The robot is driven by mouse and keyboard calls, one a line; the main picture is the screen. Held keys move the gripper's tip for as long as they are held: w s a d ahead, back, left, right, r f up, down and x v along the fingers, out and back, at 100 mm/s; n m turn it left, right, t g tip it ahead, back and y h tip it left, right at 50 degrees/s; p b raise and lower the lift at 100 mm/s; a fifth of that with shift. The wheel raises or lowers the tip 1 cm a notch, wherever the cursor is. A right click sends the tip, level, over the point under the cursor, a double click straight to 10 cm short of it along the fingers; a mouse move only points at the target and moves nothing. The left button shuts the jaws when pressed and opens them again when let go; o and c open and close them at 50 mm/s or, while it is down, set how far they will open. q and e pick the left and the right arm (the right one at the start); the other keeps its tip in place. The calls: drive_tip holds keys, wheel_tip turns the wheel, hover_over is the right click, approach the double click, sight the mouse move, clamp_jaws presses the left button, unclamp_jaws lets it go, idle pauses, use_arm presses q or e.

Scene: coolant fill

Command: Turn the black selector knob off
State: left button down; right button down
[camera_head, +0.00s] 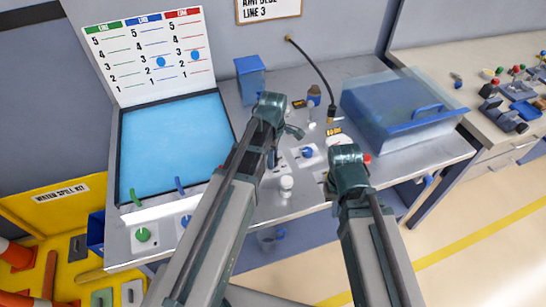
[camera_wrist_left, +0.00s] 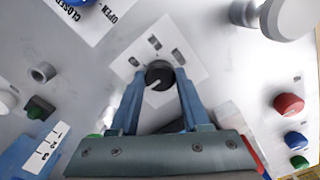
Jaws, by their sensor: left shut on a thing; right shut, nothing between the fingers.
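The black selector knob (camera_wrist_left: 158,74) sits on a white label plate (camera_wrist_left: 185,62) with several dark markings, in the left wrist view. Its pale pointer line points down and to the left in that view. My left gripper (camera_wrist_left: 160,77) has its two blue fingers closed on either side of the knob. In the head view my left gripper (camera_head: 272,158) reaches down to the panel, and the knob is hidden there by my arm. My right gripper (camera_head: 349,168) is over the bench to the right, shut and empty; its fingertips are hard to make out.
A red button (camera_wrist_left: 289,104) and a blue button (camera_wrist_left: 296,140) lie right of the knob in the left wrist view. A large white round part (camera_wrist_left: 288,17) stands at upper right. In the head view a clear-lidded blue box (camera_head: 405,115) is at right and a blue basin (camera_head: 175,145) at left.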

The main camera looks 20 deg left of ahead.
idle(0.5)
use_arm(q)
drive_tip(key=shift+c, duration=1.9)
unclamp_jaws()
drive_tip(key=shift+r, duration=0.15)
wheel_tip(320, 180, up, 14)
drive_tip(key=p, duration=1.4)
drive_tip(key=shift+f, duration=0.2)
drive_tip(key=shift+f, duration=0.1)
